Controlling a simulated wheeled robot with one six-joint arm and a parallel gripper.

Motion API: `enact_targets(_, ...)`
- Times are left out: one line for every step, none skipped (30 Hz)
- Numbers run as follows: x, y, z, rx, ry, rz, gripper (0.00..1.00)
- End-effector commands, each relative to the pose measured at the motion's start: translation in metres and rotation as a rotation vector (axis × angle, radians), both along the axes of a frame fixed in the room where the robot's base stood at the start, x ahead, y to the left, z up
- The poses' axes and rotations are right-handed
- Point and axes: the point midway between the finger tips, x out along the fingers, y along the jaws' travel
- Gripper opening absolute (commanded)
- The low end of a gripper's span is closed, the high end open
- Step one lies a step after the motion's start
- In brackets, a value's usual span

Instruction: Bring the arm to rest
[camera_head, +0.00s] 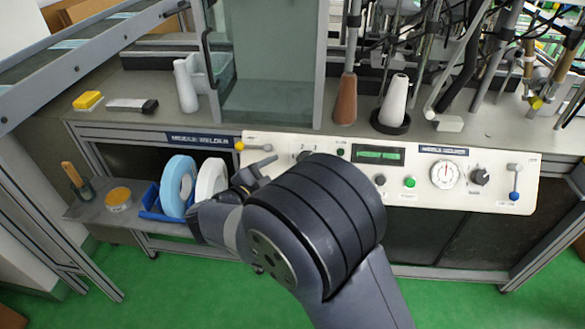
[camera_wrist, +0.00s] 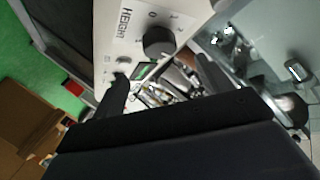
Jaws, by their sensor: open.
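My gripper (camera_head: 258,172) is in front of the left part of the white control panel (camera_head: 462,197) in the head view, beside the panel's left knob area. My dark arm covers the middle of the panel's lower edge. In the wrist view my gripper (camera_wrist: 165,88) shows two dark fingers spread apart with nothing between them. A black knob (camera_wrist: 158,41) on the panel, near the printed word HEIGHT, is close beyond the fingers. I cannot tell whether a finger touches the panel.
A side shelf (camera_head: 90,207) holds a blue tray (camera_head: 152,204) with a blue roll (camera_head: 178,186) and a white roll (camera_head: 211,179), left of my gripper. A yellow-knobbed lever (camera_head: 240,146) sticks out of the panel. A clear guard (camera_head: 275,60) stands above. Green floor (camera_head: 165,285) is free below.

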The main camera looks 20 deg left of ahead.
Motion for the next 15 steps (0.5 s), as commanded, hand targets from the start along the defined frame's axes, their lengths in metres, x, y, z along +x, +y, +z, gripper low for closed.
enact_targets(-0.0058, 0.0024, 0.0013, 0.001, 0.001, 0.002, 0.74)
enact_targets(-0.0079, 0.0029, 0.0017, 0.001, 0.001, 0.001, 0.74)
enact_targets(-0.0102, 0.0035, 0.0021, 0.0, 0.001, 0.001, 0.74)
enact_targets(-0.0116, 0.0038, 0.0024, 0.0, 0.001, 0.001, 0.74)
enact_targets(-0.0125, 0.004, 0.0026, 0.0, 0.0, 0.0, 0.74)
enact_targets(-0.0134, 0.0043, 0.0028, 0.0, 0.0, 0.0, 0.74)
enact_targets(-0.0137, 0.0043, 0.0028, 0.0, 0.0, 0.0, 0.74)
enact_targets(-0.0138, 0.0043, 0.0028, 0.0, 0.001, -0.001, 0.74)
enact_targets(-0.0137, 0.0043, 0.0028, 0.0, 0.001, -0.001, 0.74)
enact_targets(-0.0136, 0.0042, 0.0027, 0.0, 0.001, -0.001, 0.74)
enact_targets(-0.0135, 0.0042, 0.0027, 0.0, 0.001, -0.001, 0.74)
enact_targets(-0.0135, 0.0042, 0.0027, 0.0, 0.001, -0.001, 0.74)
enact_targets(-0.0134, 0.0042, 0.0027, 0.0, 0.001, -0.001, 0.74)
enact_targets(-0.0133, 0.0042, 0.0027, 0.0, 0.001, -0.001, 0.74)
enact_targets(-0.0128, 0.004, 0.0026, 0.0, 0.001, -0.001, 0.74)
